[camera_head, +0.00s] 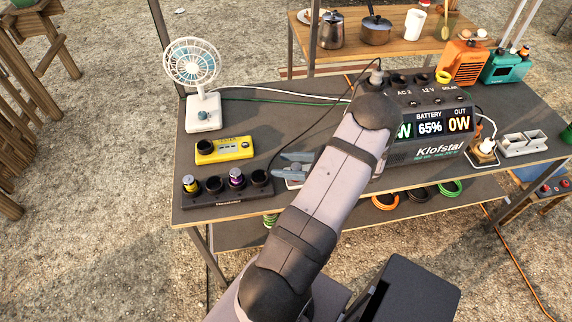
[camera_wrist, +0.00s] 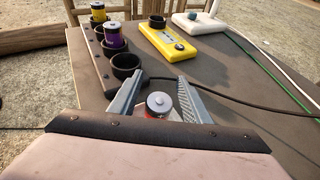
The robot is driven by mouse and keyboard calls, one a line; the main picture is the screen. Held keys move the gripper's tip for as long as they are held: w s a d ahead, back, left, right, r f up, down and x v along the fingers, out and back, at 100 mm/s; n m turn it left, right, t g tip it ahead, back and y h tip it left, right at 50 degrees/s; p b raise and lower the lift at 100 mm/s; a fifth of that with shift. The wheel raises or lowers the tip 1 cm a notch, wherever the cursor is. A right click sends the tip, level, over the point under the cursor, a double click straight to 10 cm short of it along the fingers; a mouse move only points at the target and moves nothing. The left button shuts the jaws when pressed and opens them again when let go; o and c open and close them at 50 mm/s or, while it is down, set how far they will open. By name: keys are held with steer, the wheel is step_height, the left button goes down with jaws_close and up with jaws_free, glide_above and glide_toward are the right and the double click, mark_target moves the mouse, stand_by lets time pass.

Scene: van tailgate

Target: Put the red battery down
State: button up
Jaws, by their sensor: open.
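The red battery (camera_wrist: 158,104), with a silver cap, shows upright between the two grey jaws of my gripper (camera_wrist: 158,98) in the wrist view. The jaws are open, with a gap on each side of it. Its base is hidden, so I cannot tell whether it touches the table. In the head view my gripper (camera_head: 291,168) is low over the dark table (camera_head: 320,105), right of the black battery rack (camera_head: 228,196); the red battery cannot be made out there. The rack holds a yellow battery (camera_head: 190,184) and a purple battery (camera_head: 236,177); its other cups look empty.
A yellow device (camera_head: 224,150) with an empty cup lies behind the rack, and a white fan (camera_head: 200,110) stands behind that. The power station (camera_head: 430,140) is right of my arm. A black cable (camera_wrist: 225,97) runs across the table near the jaws.

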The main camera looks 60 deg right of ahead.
steer(key=shift+s+d+r, duration=0.1)
steer(key=shift+s+r, duration=0.05)
steer(key=shift+s, duration=0.15)
steer(key=b+v, duration=0.2)
steer(key=v, duration=0.9)
steer(key=shift+s+r+b, duration=0.15)
steer(key=shift+s+b, duration=0.05)
steer(key=shift+b, duration=0.1)
steer(key=w+a+n+g+y, duration=0.5)
steer(key=w+a+n+g, duration=0.55)
steer(key=a, duration=0.75)
steer(key=a+r+n+g+h, duration=0.1)
steer(key=a+n+g+h, duration=0.2)
steer(key=a+n, duration=1.7)
steer(key=shift+n+h, duration=1.75)
steer(key=shift+h, duration=0.55)
